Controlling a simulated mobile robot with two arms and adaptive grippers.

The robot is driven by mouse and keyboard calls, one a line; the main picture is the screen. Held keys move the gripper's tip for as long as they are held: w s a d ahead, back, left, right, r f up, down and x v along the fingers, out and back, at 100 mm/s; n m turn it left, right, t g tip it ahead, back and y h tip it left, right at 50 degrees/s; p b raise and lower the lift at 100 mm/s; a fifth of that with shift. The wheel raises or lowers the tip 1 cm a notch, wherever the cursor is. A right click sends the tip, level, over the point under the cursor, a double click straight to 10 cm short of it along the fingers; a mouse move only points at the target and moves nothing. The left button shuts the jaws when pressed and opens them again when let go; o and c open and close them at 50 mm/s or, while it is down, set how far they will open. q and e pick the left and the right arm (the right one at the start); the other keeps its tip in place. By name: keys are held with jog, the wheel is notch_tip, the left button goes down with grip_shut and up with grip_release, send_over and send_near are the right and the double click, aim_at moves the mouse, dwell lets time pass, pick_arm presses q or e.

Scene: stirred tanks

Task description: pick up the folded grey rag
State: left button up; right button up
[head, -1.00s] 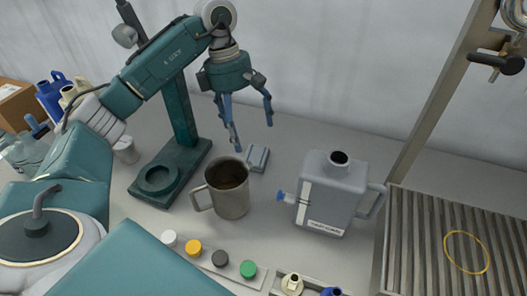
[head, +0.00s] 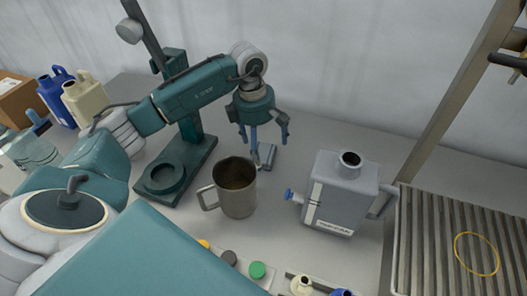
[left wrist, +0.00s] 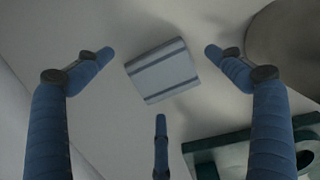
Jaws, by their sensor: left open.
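The folded grey rag (head: 268,155) lies on the table just behind the steel jug, small and with darker stripes. It also shows in the left wrist view (left wrist: 162,72), whole and between my spread fingers. My left gripper (head: 262,152) is above the rag, its blue fingers open and empty; one finger overlaps the rag's left edge in the head view. In the left wrist view the open fingers (left wrist: 158,75) stand around the rag without visibly touching it. My right gripper is not in view.
The steel jug (head: 237,200) stands close in front of the rag. A dark green stand (head: 178,172) is to the left, a grey canister (head: 340,200) to the right. A ribbed rack (head: 420,245) is at far right. Table behind the rag is clear.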

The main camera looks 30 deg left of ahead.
aim_at(263, 151)
pick_arm(q)
jog(key=shift+f, duration=0.55)
jog(key=c, duration=1.4)
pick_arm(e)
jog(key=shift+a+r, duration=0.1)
pick_arm(q)
jog(key=shift+r, duration=0.1)
jog(key=shift+r, duration=0.35)
notch_tip(263, 151, up, 9)
jog(key=shift+r+b, duration=0.1)
jog(key=shift+b, duration=0.8)
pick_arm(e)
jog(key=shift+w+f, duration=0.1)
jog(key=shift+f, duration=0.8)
